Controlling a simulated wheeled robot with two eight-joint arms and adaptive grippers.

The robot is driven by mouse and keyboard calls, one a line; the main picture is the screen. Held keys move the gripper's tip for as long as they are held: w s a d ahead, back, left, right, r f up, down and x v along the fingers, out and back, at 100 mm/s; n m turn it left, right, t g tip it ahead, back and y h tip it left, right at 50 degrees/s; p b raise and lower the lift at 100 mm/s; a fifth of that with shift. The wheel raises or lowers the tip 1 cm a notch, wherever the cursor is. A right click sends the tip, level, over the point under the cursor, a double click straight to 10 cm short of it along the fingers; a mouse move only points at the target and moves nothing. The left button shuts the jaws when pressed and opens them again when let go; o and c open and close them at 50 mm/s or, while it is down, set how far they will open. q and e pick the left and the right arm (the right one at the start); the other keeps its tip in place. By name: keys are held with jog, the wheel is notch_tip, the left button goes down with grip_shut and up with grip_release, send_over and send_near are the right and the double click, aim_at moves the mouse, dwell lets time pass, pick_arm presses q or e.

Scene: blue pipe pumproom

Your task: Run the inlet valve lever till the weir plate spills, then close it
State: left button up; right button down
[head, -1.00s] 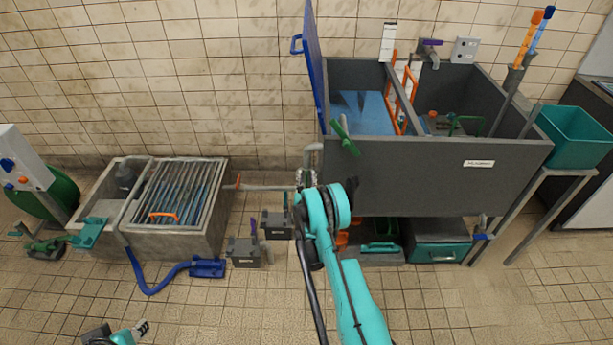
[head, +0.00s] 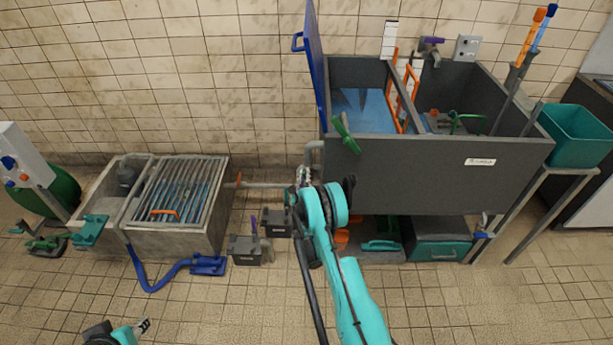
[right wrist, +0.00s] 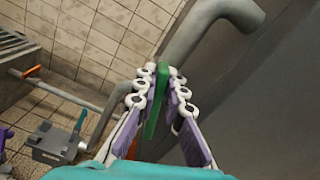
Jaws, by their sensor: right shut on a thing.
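My right gripper (head: 304,176) is low at the left end of the grey tank (head: 430,172). In the right wrist view it (right wrist: 164,92) is shut on an upright green lever (right wrist: 158,100), which sits between its purple-padded fingers. The lever's lower end and mount are hidden, and I cannot tell if it is the inlet valve lever. Another green lever (head: 345,134) slants on the tank's front wall. Blue water (head: 362,108) shows in the tank's left part. A grey divider (head: 406,98), perhaps the weir plate, stands beside it; spilling cannot be made out. My left gripper (head: 141,326) is partly in view, bottom left.
A grey pipe (right wrist: 190,45) bends close by the right fingers. A concrete basin with a grate (head: 182,190) stands left, linked by a pipe with an orange handle (head: 238,180). Small grey boxes (head: 245,250) and a blue hose (head: 160,280) lie on the floor.

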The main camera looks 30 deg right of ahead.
jog(key=shift+w+a+f+n, duration=0.25)
jog(key=shift+f+n, duration=0.25)
jog(key=shift+n, duration=1.9)
jog(key=shift+w+a+f+n, duration=0.1)
jog(key=shift+a+f+n, duration=0.35)
jog(key=shift+n, duration=1.95)
jog(key=shift+w+a+f+n, duration=0.25)
jog(key=shift+f+n, duration=0.3)
jog(key=shift+n, duration=1.85)
jog(key=c, duration=1.6)
grip_release()
jog(key=shift+f, duration=0.1)
notch_tip(320, 180, up, 10)
